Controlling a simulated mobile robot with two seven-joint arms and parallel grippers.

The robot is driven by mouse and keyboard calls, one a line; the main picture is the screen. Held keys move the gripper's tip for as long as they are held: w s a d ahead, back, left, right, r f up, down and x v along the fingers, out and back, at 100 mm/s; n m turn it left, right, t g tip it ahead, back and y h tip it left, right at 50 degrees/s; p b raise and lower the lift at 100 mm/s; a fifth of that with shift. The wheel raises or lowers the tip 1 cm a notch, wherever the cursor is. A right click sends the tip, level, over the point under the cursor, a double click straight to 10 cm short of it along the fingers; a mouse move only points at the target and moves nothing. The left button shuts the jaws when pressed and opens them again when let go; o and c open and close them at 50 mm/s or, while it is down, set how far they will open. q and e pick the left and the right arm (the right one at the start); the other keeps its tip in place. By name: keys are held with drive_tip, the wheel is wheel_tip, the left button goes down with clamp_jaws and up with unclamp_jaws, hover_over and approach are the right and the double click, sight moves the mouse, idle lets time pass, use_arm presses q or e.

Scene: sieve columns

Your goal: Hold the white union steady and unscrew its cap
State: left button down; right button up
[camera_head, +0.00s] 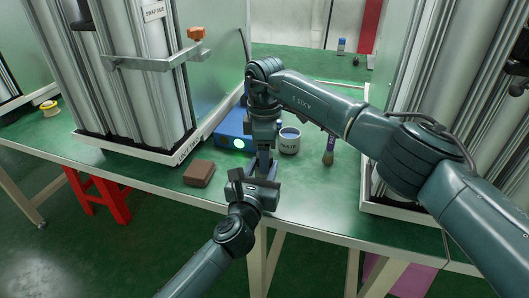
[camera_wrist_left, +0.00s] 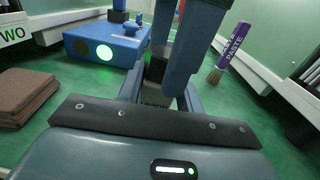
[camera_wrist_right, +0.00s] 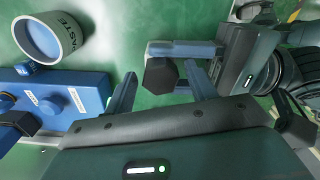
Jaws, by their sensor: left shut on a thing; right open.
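The white union (camera_wrist_left: 172,103) shows only in part in the left wrist view, low between my left fingers, with dark lettering on it. Its dark cap (camera_wrist_left: 157,68) sits on top. In the right wrist view the cap (camera_wrist_right: 160,75) is a black hexagon seen end-on. My left gripper (camera_wrist_right: 172,68) is shut on the union from the side, below the cap. My right gripper (camera_wrist_right: 161,90) points down from above and is open, with one finger to each side of the cap and gaps visible. In the head view the grippers (camera_head: 264,172) hide the union.
A blue box (camera_head: 234,130) with a green light and a grey paste cup (camera_head: 289,141) stand close behind. Sieve column stands flank both sides. The green table's front edge is near.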

drive_tip(key=shift+r, duration=2.35)
wheel_tip(320, 180, up, 3)
drive_tip(key=m, duration=0.3)
drive_tip(key=shift+f, duration=3.85)
drive_tip(key=shift+c, duration=0.6)
drive_tip(key=c, duration=0.9)
drive_tip(key=n, duration=0.3)
